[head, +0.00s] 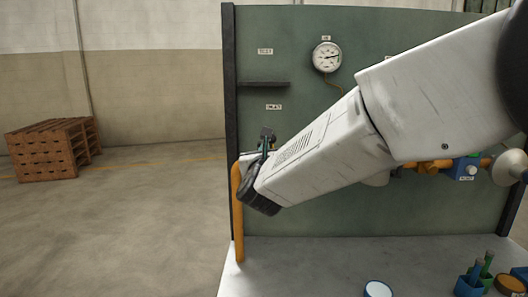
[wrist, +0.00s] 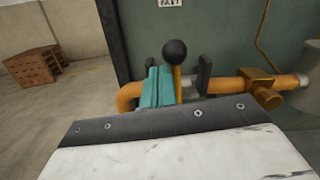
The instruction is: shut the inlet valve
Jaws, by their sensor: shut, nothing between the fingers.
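The inlet valve's lever shows in the wrist view as a yellow handle (wrist: 177,82) with a black ball knob (wrist: 175,51). It stands nearly upright over the orange pipe line. My gripper, with teal fingers (wrist: 158,80), is shut and empty just left of the handle; I cannot tell whether they touch. In the head view my gripper (head: 266,146) is at the panel's left side, above the pipe bend. There my wrist hides most of the valve, and the lever is too small to make out clearly.
The orange pipe (head: 238,215) rises at the left edge of the green panel (head: 420,50). A dark upright plate (wrist: 204,72) stands right of the lever. A gauge (head: 327,56) and dark shelf (head: 263,84) are above. Wooden pallets (head: 45,150) stand far left; the floor between is clear.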

